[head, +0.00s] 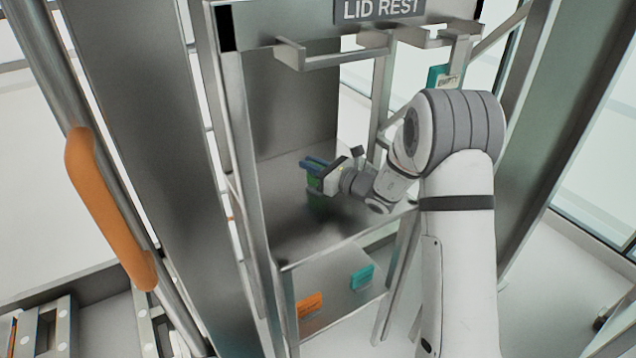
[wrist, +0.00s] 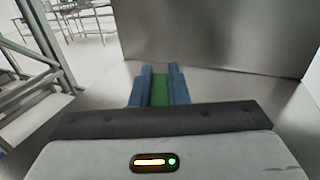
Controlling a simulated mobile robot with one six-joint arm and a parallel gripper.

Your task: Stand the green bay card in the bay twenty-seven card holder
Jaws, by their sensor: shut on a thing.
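My gripper (head: 312,170) is shut on the green bay card (head: 314,182), above the metal shelf inside the steel frame. In the wrist view the green card (wrist: 160,92) shows as a narrow strip between the two blue fingers of my gripper (wrist: 158,82). Most of the card is hidden by the fingers and the gripper body. A dim green patch shows on the shelf below the gripper; I cannot tell whether it is a reflection. I cannot make out which holder is the bay twenty-seven one.
The metal shelf (head: 285,238) has a steel back panel behind it. Below are an orange card (head: 310,305) and a teal card (head: 362,277). Another teal and white card (head: 438,77) hangs at the upper right. Lid rest brackets (head: 335,58) jut out above. An orange handle (head: 100,205) stands left.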

